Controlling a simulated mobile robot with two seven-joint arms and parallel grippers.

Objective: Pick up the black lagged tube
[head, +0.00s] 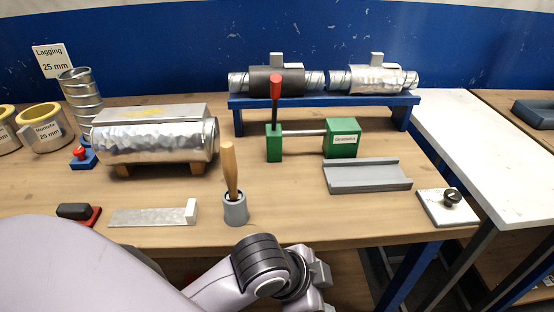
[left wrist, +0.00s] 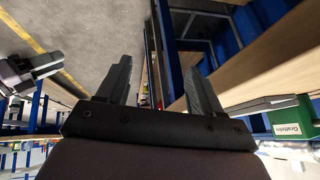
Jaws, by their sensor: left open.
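The black lagged tube (head: 291,80) lies level on the blue stand (head: 320,100) at the back of the bench. Its black sleeve covers the middle, bare spiral metal shows at both ends, and a grey block stands up behind it. A red-topped black lever partly hides the sleeve. My left gripper (head: 318,275) is low at the front edge of the bench, far from the tube. In the left wrist view its jaws (left wrist: 158,85) are apart and empty. What looks like my right gripper (left wrist: 35,68) shows at the left there, its jaws unclear.
A foil-lagged tube (head: 375,80) shares the stand. In front are a green clamp (head: 341,138), a grey channel block (head: 367,176) and a wooden-handled tool (head: 230,170) in a cup. A foil-covered duct (head: 155,140) stands left. A white table (head: 480,160) adjoins the right.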

